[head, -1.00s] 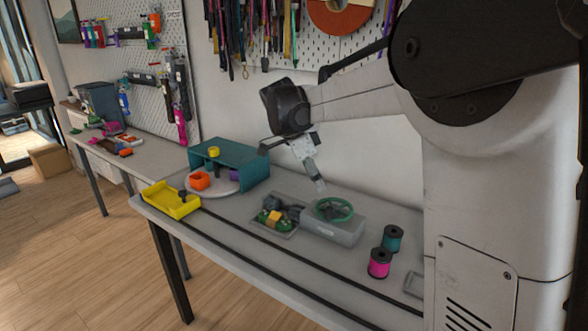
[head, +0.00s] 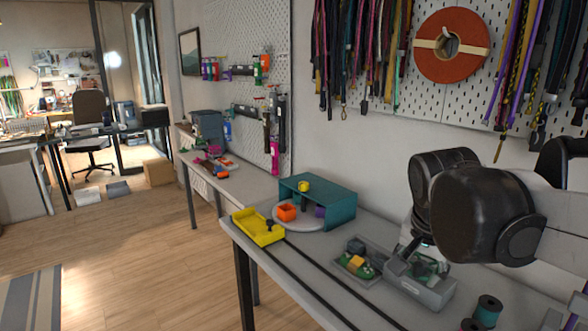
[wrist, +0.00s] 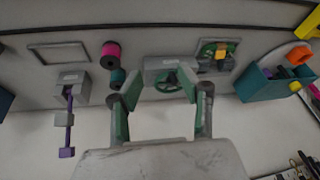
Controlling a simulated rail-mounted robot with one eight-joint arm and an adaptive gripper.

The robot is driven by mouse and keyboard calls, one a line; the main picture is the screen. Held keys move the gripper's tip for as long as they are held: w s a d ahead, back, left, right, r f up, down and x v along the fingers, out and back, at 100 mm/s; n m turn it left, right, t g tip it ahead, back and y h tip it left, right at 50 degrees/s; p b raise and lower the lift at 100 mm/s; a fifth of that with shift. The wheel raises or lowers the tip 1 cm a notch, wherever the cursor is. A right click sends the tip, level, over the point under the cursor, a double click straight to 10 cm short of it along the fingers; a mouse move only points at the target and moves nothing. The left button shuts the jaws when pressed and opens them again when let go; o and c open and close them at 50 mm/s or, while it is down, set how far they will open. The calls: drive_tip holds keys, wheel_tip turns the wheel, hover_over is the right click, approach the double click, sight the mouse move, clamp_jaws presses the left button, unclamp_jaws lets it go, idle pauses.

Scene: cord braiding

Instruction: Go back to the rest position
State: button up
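My gripper (wrist: 160,88) is open in the wrist view, its two green-padded fingers apart with nothing between them. Beyond the fingertips is a grey box (wrist: 153,65) with a green wheel (wrist: 168,79) at it. In the head view my dark wrist covers most of the gripper, above and behind the grey box (head: 432,293).
A grey tray (head: 342,268) of small parts lies left of the box. A teal shelf (head: 338,212), white turntable (head: 305,225) and yellow tray (head: 262,238) stand farther left. Spools (head: 487,308) are at right. Cords hang on the pegboard (head: 395,120).

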drive_tip(key=s+a+f+n+t+y, duration=0.1)
drive_tip(key=s+f+n, duration=0.1)
drive_tip(key=s+n, duration=0.2)
drive_tip(key=s+a+f+n+t, duration=0.2)
drive_tip(key=s+f+n, duration=0.1)
drive_tip(key=s, duration=0.4)
drive_tip(key=shift+s+a+f+n+y, duration=0.25)
drive_tip(key=shift+n+y, duration=0.15)
